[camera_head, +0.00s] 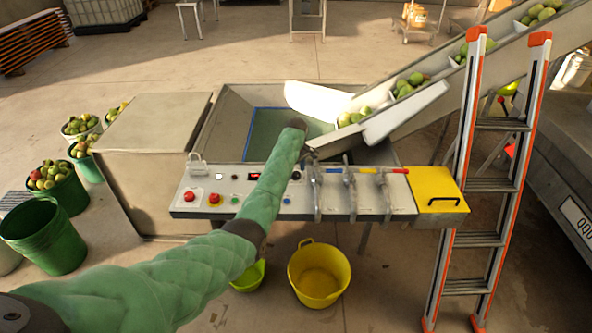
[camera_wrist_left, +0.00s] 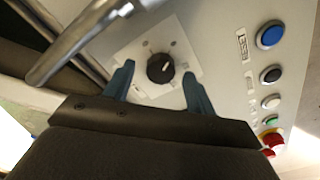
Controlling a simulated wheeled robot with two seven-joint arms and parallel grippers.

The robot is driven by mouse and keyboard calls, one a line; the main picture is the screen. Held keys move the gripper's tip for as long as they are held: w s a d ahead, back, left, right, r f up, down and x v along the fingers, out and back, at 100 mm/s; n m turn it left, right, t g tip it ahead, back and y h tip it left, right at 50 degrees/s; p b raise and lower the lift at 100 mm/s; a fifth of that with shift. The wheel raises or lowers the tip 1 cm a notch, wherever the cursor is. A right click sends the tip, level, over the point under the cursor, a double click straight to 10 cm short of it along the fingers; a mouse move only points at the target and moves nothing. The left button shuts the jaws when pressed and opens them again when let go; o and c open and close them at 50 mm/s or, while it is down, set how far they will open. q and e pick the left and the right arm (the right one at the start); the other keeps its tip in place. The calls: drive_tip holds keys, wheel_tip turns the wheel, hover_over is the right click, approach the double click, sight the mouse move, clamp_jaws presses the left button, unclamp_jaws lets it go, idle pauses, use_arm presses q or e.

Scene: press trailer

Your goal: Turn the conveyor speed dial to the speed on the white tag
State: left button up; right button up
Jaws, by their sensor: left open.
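The speed dial (camera_wrist_left: 160,68) is a round black knob with a pale pointer line, on a square white plate with small marks too blurred to read. In the left wrist view my left gripper (camera_wrist_left: 158,84) is open, its two blue fingers on either side of the dial and apart from it. In the head view my left arm reaches over the control panel (camera_head: 390,203), and the left gripper (camera_head: 309,154) shows only partly beyond the forearm. A small whitish tag-like piece (camera_head: 197,169) stands at the panel's left end; no writing is legible. My right gripper is not in view.
Blue (camera_wrist_left: 271,36), black, white, green and red buttons line the panel beside the dial. Metal valve pipes with coloured handles (camera_head: 366,171) stand to the right of the gripper. A yellow box (camera_head: 435,184) and a ladder (camera_head: 487,185) are further right. Buckets stand below.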

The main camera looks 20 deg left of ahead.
use_arm(q)
drive_tip(key=shift+s+f, duration=0.1)
drive_tip(key=shift+f, duration=0.35)
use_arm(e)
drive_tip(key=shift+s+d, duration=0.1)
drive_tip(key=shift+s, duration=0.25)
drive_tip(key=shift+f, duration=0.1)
use_arm(q)
drive_tip(key=c, duration=1)
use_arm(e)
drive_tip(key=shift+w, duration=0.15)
